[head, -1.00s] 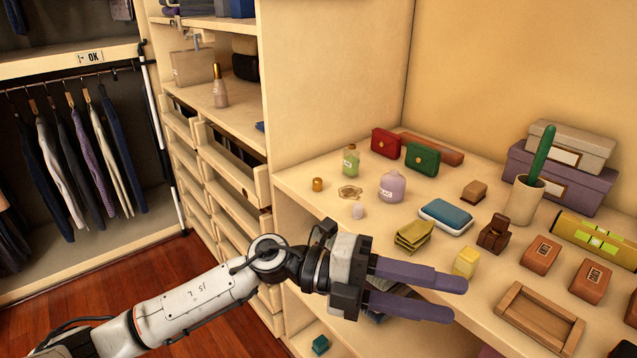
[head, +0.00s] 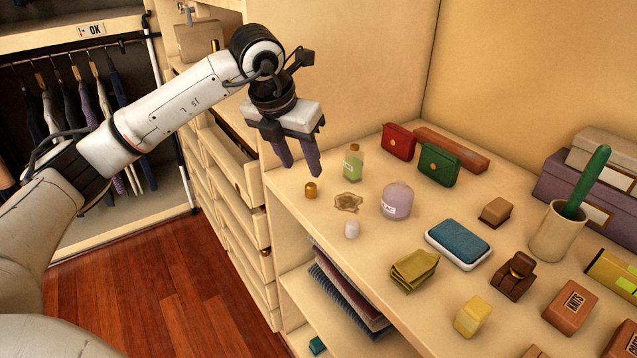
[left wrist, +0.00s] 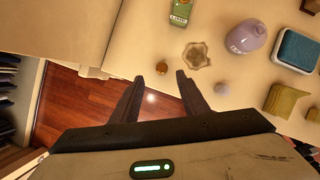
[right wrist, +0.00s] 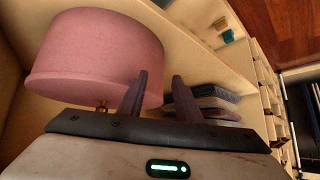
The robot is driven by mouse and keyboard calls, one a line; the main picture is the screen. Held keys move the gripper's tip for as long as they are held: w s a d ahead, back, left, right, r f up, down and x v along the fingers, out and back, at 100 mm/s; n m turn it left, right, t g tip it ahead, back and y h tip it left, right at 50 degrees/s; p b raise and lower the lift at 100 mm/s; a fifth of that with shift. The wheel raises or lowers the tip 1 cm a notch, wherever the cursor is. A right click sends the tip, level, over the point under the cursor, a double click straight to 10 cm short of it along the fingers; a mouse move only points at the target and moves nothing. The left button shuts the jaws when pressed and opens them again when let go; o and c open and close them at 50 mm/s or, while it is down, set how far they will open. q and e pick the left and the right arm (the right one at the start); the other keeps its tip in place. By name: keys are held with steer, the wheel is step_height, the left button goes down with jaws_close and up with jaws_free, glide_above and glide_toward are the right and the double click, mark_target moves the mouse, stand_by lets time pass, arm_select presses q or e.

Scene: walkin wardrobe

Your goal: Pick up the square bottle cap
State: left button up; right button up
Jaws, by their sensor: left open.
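A small gold-brown cap (head: 311,190) stands on the shelf top near its left edge, beside a square green bottle (head: 353,162). A small pale lilac cap (head: 351,229) stands nearer, in front of a round lilac bottle (head: 397,200). I cannot tell for sure which cap is the square bottle's. My left gripper (head: 299,174) is open and empty, pointing down just behind and above the gold-brown cap. In the left wrist view the cap (left wrist: 162,68) shows just beyond and between the fingertips. My right gripper (right wrist: 160,76) is open and empty in the right wrist view.
A flat ornate dish (head: 348,203) lies between the caps. A large pink round box (right wrist: 95,60) is close to my right gripper. Drawers are left of the shelf.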

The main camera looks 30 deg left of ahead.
mark_target(309, 186)
arm_select(q)
step_height(309, 186, down, 2)
steer(key=shift+w, duration=0.15)
steer(key=p+x, duration=0.1)
steer(key=x, duration=0.4)
steer(key=shift+w+d+f, duration=0.1)
steer(key=shift+d+f, duration=0.1)
steer(key=shift+f, duration=0.1)
steer(key=shift+c, duration=0.3)
jaws_close()
